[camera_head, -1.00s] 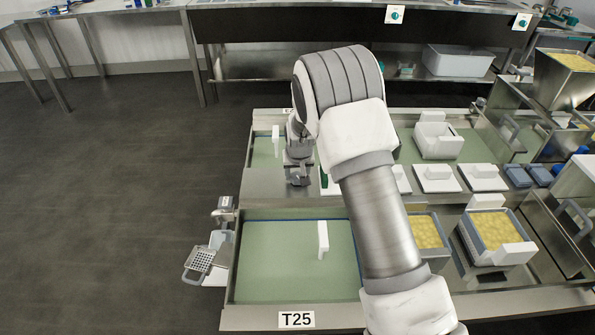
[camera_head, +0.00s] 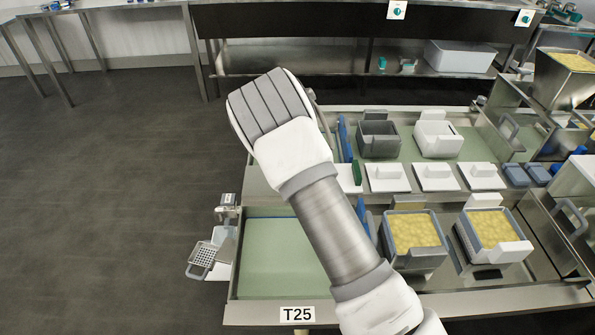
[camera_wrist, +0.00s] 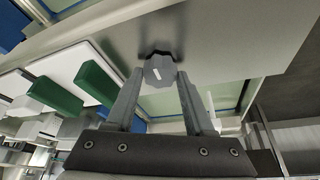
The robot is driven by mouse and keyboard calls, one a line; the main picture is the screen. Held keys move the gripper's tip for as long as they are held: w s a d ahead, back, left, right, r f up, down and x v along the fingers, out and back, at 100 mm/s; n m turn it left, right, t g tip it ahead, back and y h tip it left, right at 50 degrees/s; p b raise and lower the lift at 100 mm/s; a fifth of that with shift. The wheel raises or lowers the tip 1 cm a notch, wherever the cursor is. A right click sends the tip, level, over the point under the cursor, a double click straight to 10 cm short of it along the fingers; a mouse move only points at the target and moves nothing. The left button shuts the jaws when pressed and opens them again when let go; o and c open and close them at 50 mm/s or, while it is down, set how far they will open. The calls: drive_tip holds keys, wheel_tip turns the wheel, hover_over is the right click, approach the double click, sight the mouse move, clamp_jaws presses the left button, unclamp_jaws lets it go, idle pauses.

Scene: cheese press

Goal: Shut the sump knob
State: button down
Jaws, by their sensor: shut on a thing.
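The sump knob (camera_wrist: 160,70) is a dark grey, many-sided knob with a small white mark on its face. It shows in the wrist view in front of a grey metal surface (camera_wrist: 225,35). My gripper (camera_wrist: 159,84) has one finger on each side of it, and the fingertips are shut on its sides. In the head view my arm covers both the gripper and the knob. The knob's stem and how far it is turned cannot be told.
A green-handled white lid (camera_wrist: 85,85) lies left of the gripper in the wrist view. In the head view, a grey mould (camera_head: 379,138), a white mould (camera_head: 437,138) and curd-filled moulds (camera_head: 414,232) stand right of my arm. Open floor (camera_head: 110,190) lies left.

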drive_tip(key=shift+c, duration=1.4)
unclamp_jaws()
drive_tip(key=p+v, duration=0.4)
drive_tip(key=v, duration=1.3)
drive_tip(key=shift+r, duration=0.2)
